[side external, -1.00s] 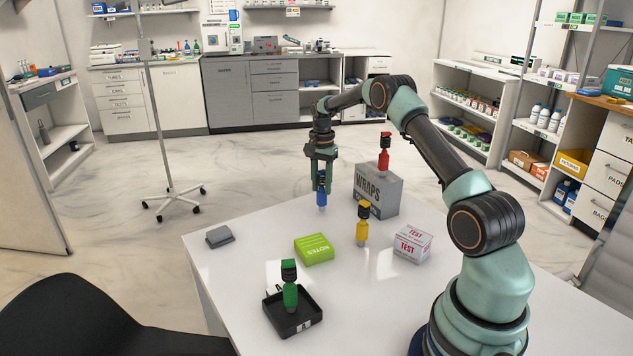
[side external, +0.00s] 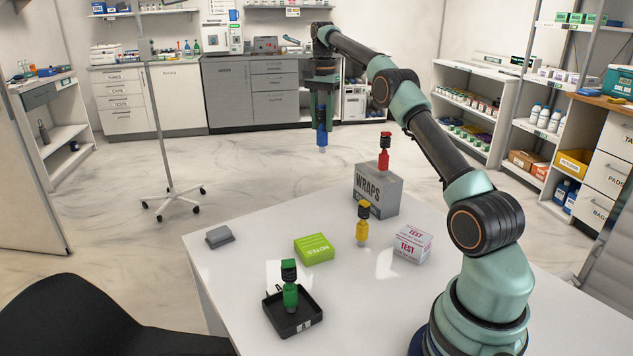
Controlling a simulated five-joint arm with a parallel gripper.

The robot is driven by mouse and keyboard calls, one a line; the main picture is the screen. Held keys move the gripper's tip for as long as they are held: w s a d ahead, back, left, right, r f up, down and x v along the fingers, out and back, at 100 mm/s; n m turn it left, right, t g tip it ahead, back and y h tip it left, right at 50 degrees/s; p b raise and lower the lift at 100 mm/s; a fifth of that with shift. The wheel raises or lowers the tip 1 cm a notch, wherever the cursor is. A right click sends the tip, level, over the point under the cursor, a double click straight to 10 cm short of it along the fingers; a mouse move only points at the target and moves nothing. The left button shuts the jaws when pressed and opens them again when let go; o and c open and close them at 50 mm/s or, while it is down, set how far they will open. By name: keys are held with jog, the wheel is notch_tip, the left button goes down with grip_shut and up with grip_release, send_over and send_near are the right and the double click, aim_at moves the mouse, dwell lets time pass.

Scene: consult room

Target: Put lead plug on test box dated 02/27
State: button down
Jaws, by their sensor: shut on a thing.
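My gripper (side external: 322,112) is shut on a blue lead plug (side external: 322,137) and holds it upright, high above the table's far side. A white test box (side external: 412,246) with red "TEST" lettering sits on the table at right; its date is too small to read. A red plug (side external: 384,155) stands upright on the grey WRAPS box (side external: 377,191). A yellow plug (side external: 362,228) stands upright left of the test box. A green plug (side external: 290,291) stands in the black tray (side external: 312,318) at the front.
A green NOTES box (side external: 314,248) lies mid-table, and a small grey block (side external: 219,236) sits near the left edge. The white table (side external: 385,310) has free room at front right of the tray. A wheeled stand and shelves are beyond it.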

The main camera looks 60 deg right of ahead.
jog(key=s+r+m, duration=0.2)
jog(key=s+r, duration=0.2)
jog(key=s, duration=0.7)
jog(key=s+r+m, duration=0.2)
jog(key=s+r, duration=0.2)
jog(key=s, duration=0.7)
jog(key=s+a+f, duration=0.2)
jog(key=s+a, duration=0.1)
jog(key=s, duration=0.4)
jog(key=shift+m, duration=0.3)
notch_tip(320, 180, down, 19)
jog(key=shift+a+f, duration=0.1)
jog(key=shift+f, duration=0.1)
jog(key=shift+f, duration=0.15)
jog(key=c, duration=0.5)
grip_release()
